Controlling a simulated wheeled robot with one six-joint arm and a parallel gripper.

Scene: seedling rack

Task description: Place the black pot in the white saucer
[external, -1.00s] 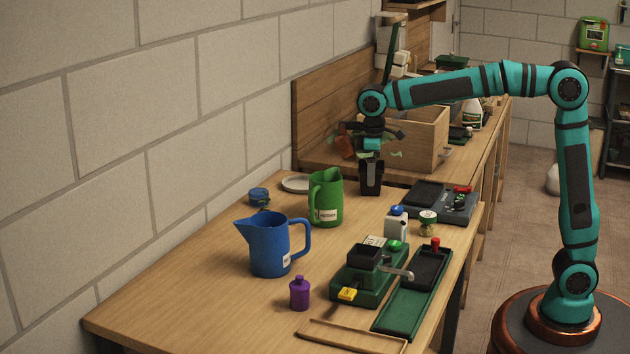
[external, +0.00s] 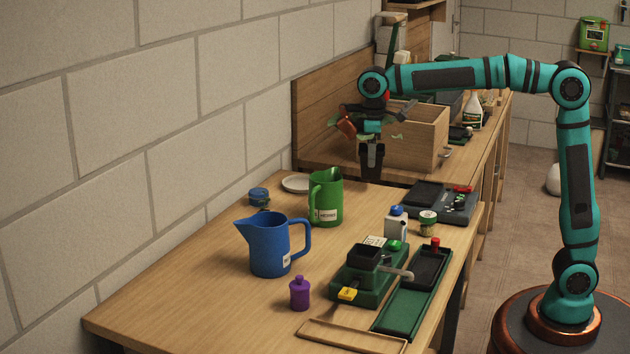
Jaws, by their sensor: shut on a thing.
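The black pot (external: 371,165) is upright in the external view, a little above the far end of the wooden bench. My gripper (external: 372,146) is shut on it from above. Green leaves and a reddish-brown piece (external: 346,124) show around the gripper; I cannot tell exactly what the reddish piece belongs to. The white saucer (external: 295,184) lies flat on the bench by the wall, left of the pot and apart from it. The green jug hides its right edge. The visible part of the saucer is empty.
The green jug (external: 326,205) stands between the saucer and the bench middle. A blue lidded jar (external: 259,196) is left of the saucer, and a blue jug (external: 270,248) is nearer. A wooden crate (external: 425,135) stands behind the pot. A dark tray device (external: 440,203) is at the right.

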